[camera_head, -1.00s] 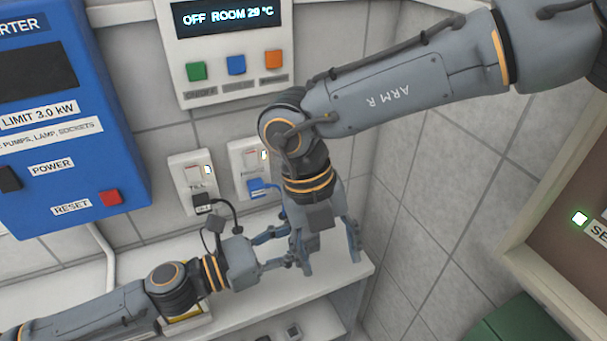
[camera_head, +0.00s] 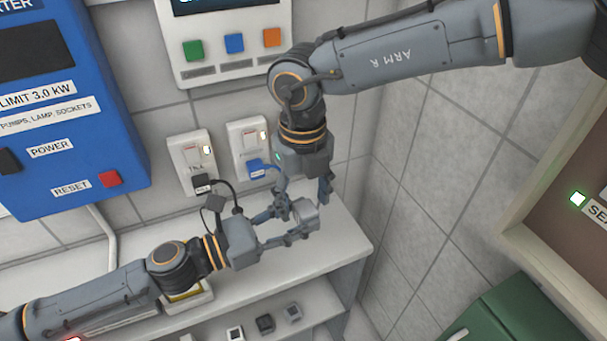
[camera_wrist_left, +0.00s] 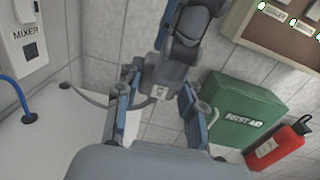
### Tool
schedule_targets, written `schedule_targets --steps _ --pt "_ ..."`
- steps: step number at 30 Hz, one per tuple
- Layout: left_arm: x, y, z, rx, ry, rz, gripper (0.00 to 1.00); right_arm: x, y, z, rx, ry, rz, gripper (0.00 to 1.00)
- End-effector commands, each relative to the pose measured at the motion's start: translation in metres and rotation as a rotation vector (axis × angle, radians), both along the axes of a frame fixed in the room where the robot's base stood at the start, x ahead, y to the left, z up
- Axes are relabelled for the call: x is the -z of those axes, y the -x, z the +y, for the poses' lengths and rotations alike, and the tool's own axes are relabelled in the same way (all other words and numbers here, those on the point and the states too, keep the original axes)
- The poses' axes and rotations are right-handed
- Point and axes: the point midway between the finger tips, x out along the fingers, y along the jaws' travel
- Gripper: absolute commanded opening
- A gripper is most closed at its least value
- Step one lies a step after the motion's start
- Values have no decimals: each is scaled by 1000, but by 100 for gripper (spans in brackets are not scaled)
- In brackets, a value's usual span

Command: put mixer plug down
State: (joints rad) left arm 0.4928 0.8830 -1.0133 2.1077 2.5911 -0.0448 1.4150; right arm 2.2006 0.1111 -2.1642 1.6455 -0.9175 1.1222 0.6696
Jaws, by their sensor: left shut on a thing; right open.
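A pale grey plug (camera_head: 304,210), apparently the mixer plug, is between the fingertips of my left gripper (camera_head: 298,219), above the white shelf. In the left wrist view the plug (camera_wrist_left: 158,92) shows a small label too small to read, and a grey cable runs off to the left. My left gripper is shut on it. My right gripper (camera_head: 305,193) is open, pointing down from above, with its fingers close around the plug; I cannot tell whether they touch it.
The white shelf top (camera_head: 335,245) has bare room at its right end. A black plug (camera_head: 201,183) sits in the left socket. Several small items stand on the lower shelf. A green first aid box (camera_wrist_left: 240,112) and red extinguisher (camera_wrist_left: 278,147) are to the right.

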Motion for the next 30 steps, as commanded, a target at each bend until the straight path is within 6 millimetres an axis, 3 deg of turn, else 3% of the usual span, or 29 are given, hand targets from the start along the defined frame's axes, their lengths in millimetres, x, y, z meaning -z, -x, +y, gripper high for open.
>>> schedule_targets --steps 6,17,24,26,27,30 --pt "0 0 0 0 0 0 0 23 0 0 -1 0 1 60" --pt "0 0 0 0 0 0 0 27 0 0 0 0 1 60" --pt "0 0 0 0 1 0 0 27 0 0 0 0 1 11" --pt "-1 0 0 0 1 0 0 27 1 0 -1 -2 1 1" --pt "-1 0 0 0 1 0 40 27 1 1 -1 -3 1 1" --pt "-1 0 0 0 1 0 61 27 1 1 -1 -2 2 1"
